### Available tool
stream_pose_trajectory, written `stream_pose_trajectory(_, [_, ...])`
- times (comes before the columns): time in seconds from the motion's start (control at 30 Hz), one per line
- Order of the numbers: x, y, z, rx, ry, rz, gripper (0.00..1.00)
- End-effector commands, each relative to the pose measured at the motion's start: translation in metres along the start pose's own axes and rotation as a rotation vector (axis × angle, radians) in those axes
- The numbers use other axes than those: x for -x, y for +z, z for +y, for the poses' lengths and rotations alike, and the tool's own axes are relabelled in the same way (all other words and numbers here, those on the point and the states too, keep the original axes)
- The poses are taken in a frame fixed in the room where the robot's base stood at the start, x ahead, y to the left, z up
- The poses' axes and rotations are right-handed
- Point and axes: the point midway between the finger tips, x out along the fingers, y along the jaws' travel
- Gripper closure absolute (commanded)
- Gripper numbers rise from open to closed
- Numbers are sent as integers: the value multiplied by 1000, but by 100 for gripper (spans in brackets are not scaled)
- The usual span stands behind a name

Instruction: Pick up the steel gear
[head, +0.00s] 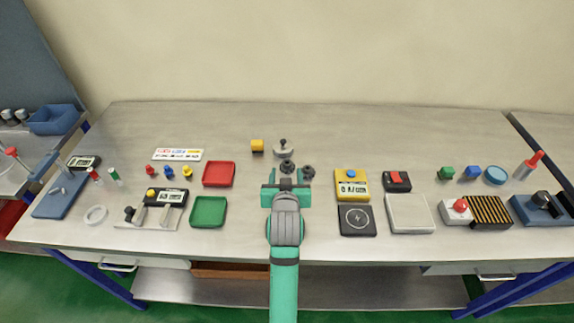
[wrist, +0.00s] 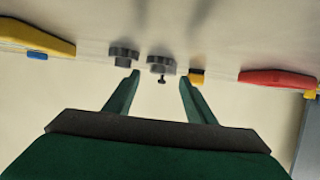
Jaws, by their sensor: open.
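Two small dark grey gears lie side by side on the steel bench just beyond my gripper (head: 286,181). The left gear (head: 287,167) also shows in the wrist view (wrist: 160,65), and the right gear (head: 308,171) does too (wrist: 123,52). I cannot tell by colour which is the steel one. My gripper is open and empty, its fingers pointing at the gears. The right gear is outside, near one fingertip.
A round metal piece with a dark knob (head: 283,150) stands right behind the left gear. A red tray (head: 219,174) and green tray (head: 208,212) are left. A yellow device (head: 351,184) and black pad (head: 357,221) are right.

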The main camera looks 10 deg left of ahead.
Motion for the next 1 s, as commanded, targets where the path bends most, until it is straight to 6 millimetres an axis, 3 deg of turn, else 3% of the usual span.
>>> stream_pose_trajectory(0.23, [-17, -2, 0, 0, -1, 0, 50])
stream_pose_trajectory(0.5, [-53, -4, 3, 1, -1, -2, 50])
stream_pose_trajectory(0.83, [-60, -4, -1, 3, -5, 0, 50])
stream_pose_trajectory(1.0, [-60, -4, -2, 3, -6, 0, 88])
